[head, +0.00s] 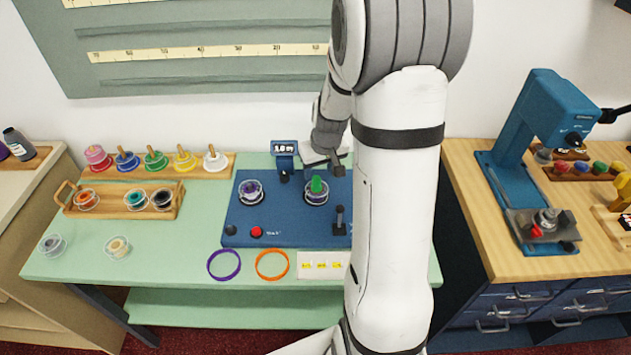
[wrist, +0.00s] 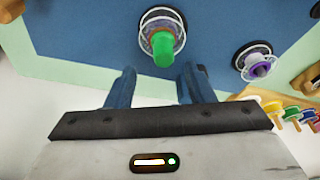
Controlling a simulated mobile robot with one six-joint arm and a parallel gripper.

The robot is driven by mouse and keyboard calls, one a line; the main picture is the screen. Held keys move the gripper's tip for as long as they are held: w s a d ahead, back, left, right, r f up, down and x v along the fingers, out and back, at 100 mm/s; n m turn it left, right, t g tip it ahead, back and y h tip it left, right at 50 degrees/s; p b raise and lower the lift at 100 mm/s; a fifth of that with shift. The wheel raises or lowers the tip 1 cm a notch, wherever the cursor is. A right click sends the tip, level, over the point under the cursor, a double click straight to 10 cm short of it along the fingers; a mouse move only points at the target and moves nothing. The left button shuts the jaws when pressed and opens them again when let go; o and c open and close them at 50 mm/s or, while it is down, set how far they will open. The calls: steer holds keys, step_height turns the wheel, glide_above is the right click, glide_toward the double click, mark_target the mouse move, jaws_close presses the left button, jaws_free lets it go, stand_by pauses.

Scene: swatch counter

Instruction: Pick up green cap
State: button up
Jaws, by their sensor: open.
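A green cap (head: 317,184) stands on a clear round holder (head: 316,197) on the right part of the blue panel (head: 270,212). In the wrist view the green cap (wrist: 164,48) shows just beyond my fingertips, roughly in line with the gap between them. My gripper (wrist: 157,74) is open, with nothing between its blue fingers. In the head view my gripper (head: 327,157) is just behind the cap, partly hidden by my arm.
A purple-and-white piece in a holder (head: 250,191) is on the panel's left. A small display (head: 285,147) stands behind the panel. A lever (head: 340,219) rises at its front right. Purple (head: 224,265) and orange (head: 272,264) rings lie in front. A wooden tray (head: 165,211) is at left.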

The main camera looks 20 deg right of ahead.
mark_target(316, 178)
steer(key=shift+s+a+p+x, duration=0.15)
steer(key=shift+x, duration=0.95)
steer(key=shift+s+a+p+x, duration=0.1)
steer(key=shift+p+x, duration=0.05)
steer(key=shift+x, duration=0.95)
steer(key=shift+f, duration=0.1)
steer(key=shift+c, duration=0.5)
jaws_close()
